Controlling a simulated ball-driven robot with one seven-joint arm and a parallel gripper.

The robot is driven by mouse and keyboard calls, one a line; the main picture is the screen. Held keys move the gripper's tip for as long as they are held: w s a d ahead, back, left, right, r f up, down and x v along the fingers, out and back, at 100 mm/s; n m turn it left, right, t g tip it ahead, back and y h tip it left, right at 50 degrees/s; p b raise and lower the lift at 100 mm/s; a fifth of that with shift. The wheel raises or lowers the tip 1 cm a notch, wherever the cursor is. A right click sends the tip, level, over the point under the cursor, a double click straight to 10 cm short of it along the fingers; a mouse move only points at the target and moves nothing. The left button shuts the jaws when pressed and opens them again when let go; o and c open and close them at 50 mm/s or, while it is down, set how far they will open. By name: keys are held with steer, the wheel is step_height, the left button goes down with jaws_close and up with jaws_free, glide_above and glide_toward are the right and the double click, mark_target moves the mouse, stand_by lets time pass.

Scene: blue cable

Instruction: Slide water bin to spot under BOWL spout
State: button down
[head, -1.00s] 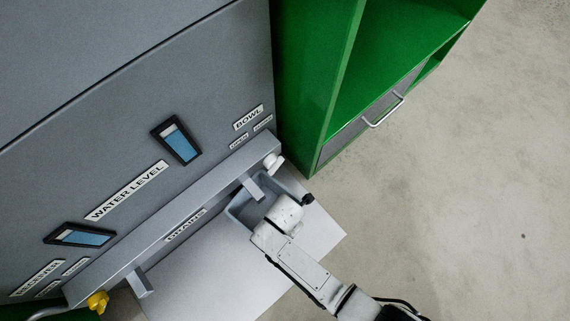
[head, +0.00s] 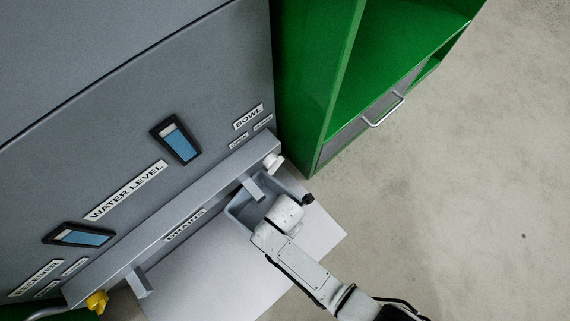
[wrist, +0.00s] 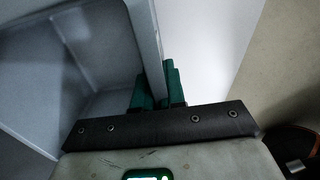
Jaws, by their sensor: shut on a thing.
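The grey-blue water bin (head: 239,209) stands on the white shelf below the drain bar, near its right end. The BOWL spout (head: 253,188), a short grey chute, juts from the drain bar over the bin's opening. In the wrist view, the bin (wrist: 104,45) fills the left, and its wall runs between the green fingertips. My gripper (wrist: 158,88) is shut on that bin wall. In the head view my white wrist hides the gripper and the bin's near part.
The white shelf (head: 223,262) is bare to the left of the bin. Another spout (head: 139,283) and a yellow valve (head: 97,302) are at lower left. A white knob (head: 273,161) sits at the bar's right end. A green cabinet (head: 310,90) stands behind, right of the machine.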

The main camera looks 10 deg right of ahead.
steer(key=shift+s+d+p, duration=0.35)
steer(key=shift+s+d, duration=0.05)
steer(key=shift+s, duration=0.25)
steer(key=c, duration=1.1)
jaws_free()
step_height(320, 180, up, 11)
steer(key=p, duration=0.6)
steer(key=shift+f+p, duration=0.1)
steer(key=shift+p, duration=0.3)
